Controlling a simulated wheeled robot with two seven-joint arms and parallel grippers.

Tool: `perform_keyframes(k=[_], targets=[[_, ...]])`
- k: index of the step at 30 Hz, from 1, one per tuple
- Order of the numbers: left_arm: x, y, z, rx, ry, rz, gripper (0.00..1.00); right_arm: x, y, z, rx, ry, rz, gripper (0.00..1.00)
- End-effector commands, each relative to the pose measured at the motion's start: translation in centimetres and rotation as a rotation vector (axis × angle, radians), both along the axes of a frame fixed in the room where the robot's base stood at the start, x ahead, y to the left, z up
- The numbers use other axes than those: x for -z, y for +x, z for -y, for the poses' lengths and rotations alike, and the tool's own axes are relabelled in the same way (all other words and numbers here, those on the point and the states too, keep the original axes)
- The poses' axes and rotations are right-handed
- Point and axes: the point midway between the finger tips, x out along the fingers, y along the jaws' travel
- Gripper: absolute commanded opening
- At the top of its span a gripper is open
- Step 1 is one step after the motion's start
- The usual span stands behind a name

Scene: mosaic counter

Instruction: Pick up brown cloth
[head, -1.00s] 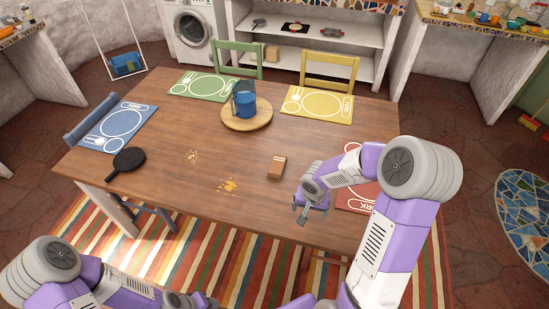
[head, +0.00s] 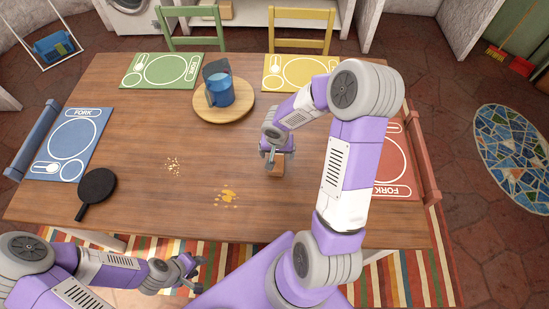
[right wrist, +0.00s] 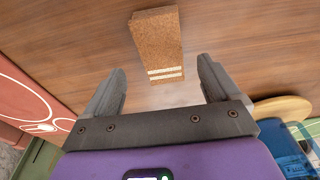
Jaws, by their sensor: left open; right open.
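The brown cloth (right wrist: 156,45) is a folded block with two pale stripes near one end. In the right wrist view it lies on the wooden table, just beyond and between my right fingertips. In the head view the cloth (head: 276,168) is partly hidden by my right gripper (head: 273,158), which hangs over it. The right gripper (right wrist: 160,85) is open and empty, with the cloth's striped end near the gap between its fingers. My left gripper (head: 190,265) is open and empty, low at the table's front edge.
The table (head: 140,195) holds a black pan (head: 97,187), crumbs (head: 173,166) and a yellow spill (head: 228,196). Blue, green, yellow and red placemats lie around the edges. The table's middle is mostly free.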

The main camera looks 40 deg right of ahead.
Motion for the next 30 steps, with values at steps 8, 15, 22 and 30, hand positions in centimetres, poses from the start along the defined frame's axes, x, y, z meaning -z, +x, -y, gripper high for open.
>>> perform_keyframes(k=[8,15,22,30], targets=[[1.3,0.1,0.0,0.0,0.0,0.001,0.43,4.1,0.5,0.2,-0.001,0.001,0.0,0.89],[1.3,0.1,0.0,-0.001,0.0,0.002,0.43,4.4,0.6,0.3,0.0,0.001,0.001,0.89],[1.3,0.1,0.0,-0.001,0.0,0.002,0.43,4.4,0.6,0.3,0.0,0.001,0.001,0.63],[1.3,0.1,0.0,-0.001,0.0,0.002,0.43,4.4,0.6,0.3,-0.001,0.001,0.001,0.29]])
